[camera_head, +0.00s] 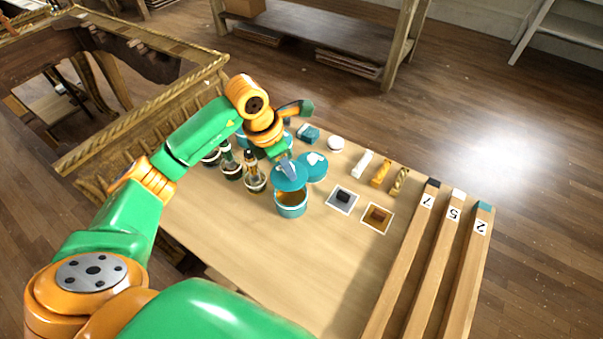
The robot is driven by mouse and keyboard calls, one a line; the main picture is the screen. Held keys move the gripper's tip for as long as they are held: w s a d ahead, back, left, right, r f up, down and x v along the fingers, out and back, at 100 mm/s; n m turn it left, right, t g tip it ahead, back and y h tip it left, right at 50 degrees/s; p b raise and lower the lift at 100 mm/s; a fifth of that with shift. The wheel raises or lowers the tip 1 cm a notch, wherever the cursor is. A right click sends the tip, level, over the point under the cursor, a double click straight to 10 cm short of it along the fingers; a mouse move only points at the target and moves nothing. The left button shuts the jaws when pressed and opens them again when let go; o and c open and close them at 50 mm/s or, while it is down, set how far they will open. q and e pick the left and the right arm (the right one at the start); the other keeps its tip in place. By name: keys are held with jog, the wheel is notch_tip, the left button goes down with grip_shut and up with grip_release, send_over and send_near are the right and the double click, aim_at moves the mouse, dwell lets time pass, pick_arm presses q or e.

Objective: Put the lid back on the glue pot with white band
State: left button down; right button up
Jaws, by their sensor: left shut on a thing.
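My left gripper (287,164) reaches over the wooden tabletop and is shut on a teal lid (290,179). The lid is above the back part of an open teal glue pot (291,209), and a brownish inside shows below the lid's front edge. I cannot tell whether the lid touches the rim. A second teal round piece (316,167) with a white patch is just right of the held lid. My right gripper is not in view.
Several dark jars with brushes (231,168) stand left of the pot. A grey square (342,200) and a brown square (377,216) lie to its right. Small pieces (381,174) lie farther back. Numbered wooden strips (434,255) line the right edge. The front tabletop is clear.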

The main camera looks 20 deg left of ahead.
aim_at(285, 178)
pick_arm(q)
jog(key=shift+f+b, duration=2.75)
jog(key=shift+f, duration=0.5)
jog(key=shift+r, duration=0.1)
jog(key=shift+f, duration=0.2)
jog(key=shift+c, duration=0.2)
grip_release()
jog(key=shift+r, duration=0.1)
